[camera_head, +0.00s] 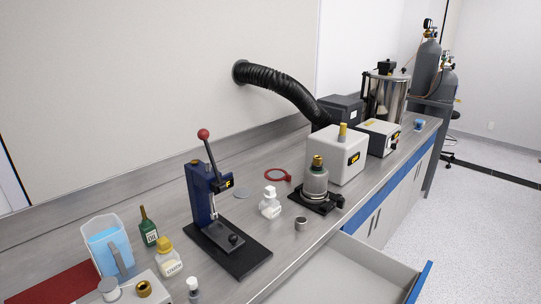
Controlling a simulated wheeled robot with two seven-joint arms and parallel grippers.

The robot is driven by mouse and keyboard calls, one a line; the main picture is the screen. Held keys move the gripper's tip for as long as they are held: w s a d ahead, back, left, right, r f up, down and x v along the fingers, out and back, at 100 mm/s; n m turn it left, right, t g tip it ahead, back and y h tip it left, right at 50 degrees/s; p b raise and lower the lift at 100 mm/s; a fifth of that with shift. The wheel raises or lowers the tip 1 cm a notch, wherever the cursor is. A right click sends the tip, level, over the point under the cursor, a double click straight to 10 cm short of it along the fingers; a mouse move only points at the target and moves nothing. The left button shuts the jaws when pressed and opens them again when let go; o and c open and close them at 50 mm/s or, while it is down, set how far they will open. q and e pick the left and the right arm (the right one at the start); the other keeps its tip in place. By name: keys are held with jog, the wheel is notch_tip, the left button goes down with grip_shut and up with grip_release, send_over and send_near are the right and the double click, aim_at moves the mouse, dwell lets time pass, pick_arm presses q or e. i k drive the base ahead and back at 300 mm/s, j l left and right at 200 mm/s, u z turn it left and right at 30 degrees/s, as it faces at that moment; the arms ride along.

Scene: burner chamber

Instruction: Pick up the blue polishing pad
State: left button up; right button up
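Neither of my grippers is in the head view.
A red ring (277,175), a white bottle (269,203) and a burner on a black stand (315,185) are to the right. A jug of blue liquid (107,247) stands front left. A drawer (345,275) is open.

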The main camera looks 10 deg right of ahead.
aim_at(418, 128)
jog(key=k+l+z, duration=0.1)
jog(key=l+z, duration=0.65)
